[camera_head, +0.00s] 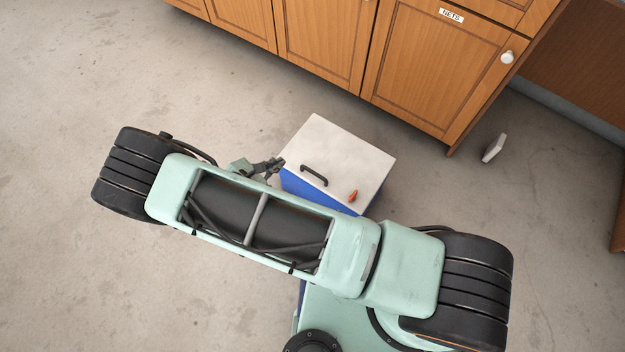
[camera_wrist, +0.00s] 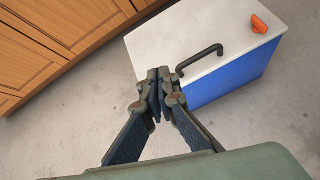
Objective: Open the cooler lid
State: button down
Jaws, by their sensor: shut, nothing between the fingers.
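The cooler has a blue body (camera_wrist: 235,78) and a flat white lid (camera_head: 338,152), which lies closed on top. A black bar handle (camera_head: 314,175) is fixed on the lid near its edge; it also shows in the wrist view (camera_wrist: 200,59). A small orange object (camera_head: 353,196) sits on the lid near a corner, and it shows in the wrist view too (camera_wrist: 259,24). My gripper (camera_head: 279,163) is shut and empty beside the lid's left corner in the head view. In the wrist view my fingertips (camera_wrist: 158,74) appear just left of the handle, apart from it.
Wooden cabinets (camera_head: 420,62) stand behind the cooler, one labelled NETS, with a white knob (camera_head: 507,57). A small white block (camera_head: 494,148) is on the floor at right. The concrete floor (camera_head: 90,70) left of the cooler is clear. My arm hides the cooler's near side.

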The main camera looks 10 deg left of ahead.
aim_at(309, 180)
jog(key=s+d+f+n+t+b, duration=0.25)
jog(key=s+d+f, duration=0.25)
jog(key=f, duration=0.5)
jog(key=shift+n+g, duration=0.35)
jog(key=shift+g, duration=0.2)
jog(key=x, duration=0.3)
jog(key=b+x, duration=0.1)
jog(key=x, duration=0.6)
jog(key=shift+w+d+r+b, duration=0.1)
jog(key=shift+w+r+b, duration=0.1)
jog(key=shift+r+b, duration=0.15)
jog(key=shift+r, duration=0.1)
